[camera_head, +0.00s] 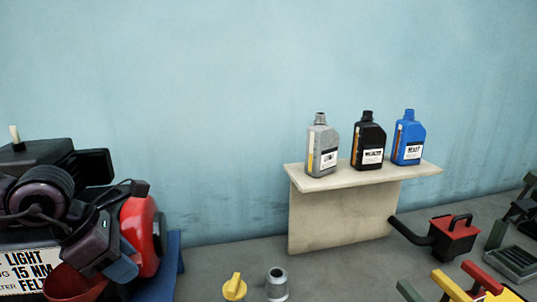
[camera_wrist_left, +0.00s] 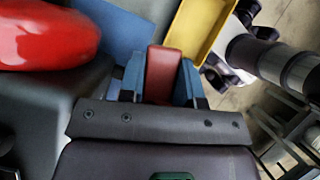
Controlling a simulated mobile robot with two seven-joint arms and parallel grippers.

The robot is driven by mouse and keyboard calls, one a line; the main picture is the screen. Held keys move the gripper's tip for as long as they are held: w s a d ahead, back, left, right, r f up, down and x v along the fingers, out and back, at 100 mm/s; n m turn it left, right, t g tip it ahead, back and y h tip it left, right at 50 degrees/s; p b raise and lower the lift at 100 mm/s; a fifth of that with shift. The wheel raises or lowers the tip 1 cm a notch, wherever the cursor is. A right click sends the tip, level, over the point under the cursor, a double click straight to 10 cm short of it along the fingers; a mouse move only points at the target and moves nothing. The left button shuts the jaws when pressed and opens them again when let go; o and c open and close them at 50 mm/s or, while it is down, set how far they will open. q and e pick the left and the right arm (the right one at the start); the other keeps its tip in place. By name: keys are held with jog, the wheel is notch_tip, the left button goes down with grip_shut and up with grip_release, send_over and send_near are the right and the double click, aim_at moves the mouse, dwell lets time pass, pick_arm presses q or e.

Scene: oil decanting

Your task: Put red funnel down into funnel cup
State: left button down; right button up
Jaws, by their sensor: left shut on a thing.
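The red funnel (camera_head: 75,284) shows at the lower left of the head view, partly cut off by the frame edge. My left gripper (camera_head: 122,267) is beside it, with blue fingers. In the left wrist view, the fingers of my left gripper (camera_wrist_left: 160,78) are shut on a red handle (camera_wrist_left: 164,72), which appears to belong to the funnel. My right gripper is not in view.
A red rounded tank (camera_head: 142,235) and a sign (camera_head: 30,277) are close to my left arm. A pale shelf (camera_head: 340,215) bears three bottles. A red can (camera_head: 453,237) and coloured handles are at right.

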pick_arm(q)
jog(key=shift+r, duration=0.35)
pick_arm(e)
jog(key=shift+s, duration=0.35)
pick_arm(q)
jog(key=shift+r, duration=0.2)
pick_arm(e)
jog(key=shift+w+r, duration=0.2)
pick_arm(q)
jog(key=shift+r+p, duration=0.25)
jog(key=shift+p, duration=0.1)
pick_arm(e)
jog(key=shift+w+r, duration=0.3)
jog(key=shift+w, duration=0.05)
pick_arm(q)
jog(key=shift+r, duration=0.1)
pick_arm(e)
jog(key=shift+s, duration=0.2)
